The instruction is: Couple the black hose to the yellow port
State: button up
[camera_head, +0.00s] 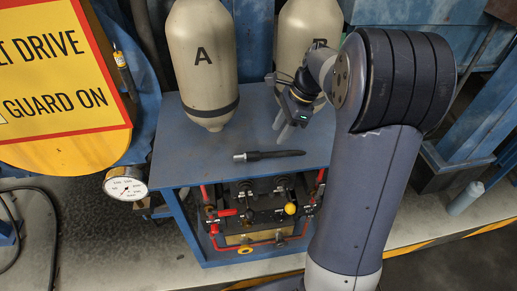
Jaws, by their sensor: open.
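A short black hose-like piece (273,155) with a silver tip at its left end lies flat on the blue tabletop. My gripper (281,127) is open and empty, above and a little right of this piece, with its fingers pointing down. The two are apart. A round yellow part (290,208) shows on the black valve assembly below the tabletop's front edge; I cannot tell whether it is the port or a knob. A yellow ring (245,250) sits lower on the red piping.
Beige tank A (203,60) stands at the back of the blue table (185,160); tank B (300,30) is partly behind my arm. A pressure gauge (125,184) is at the left. Black cable (45,215) lies on the left floor. The tabletop left of the hose is clear.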

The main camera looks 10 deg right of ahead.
aim_at(270, 153)
jog(key=x, duration=0.3)
jog(key=shift+d, duration=0.1)
jog(key=x, duration=0.3)
jog(key=p+x, duration=0.1)
jog(key=x, duration=0.1)
jog(key=shift+s+d+f, duration=0.2)
jog(key=shift+d, duration=0.05)
grip_shut()
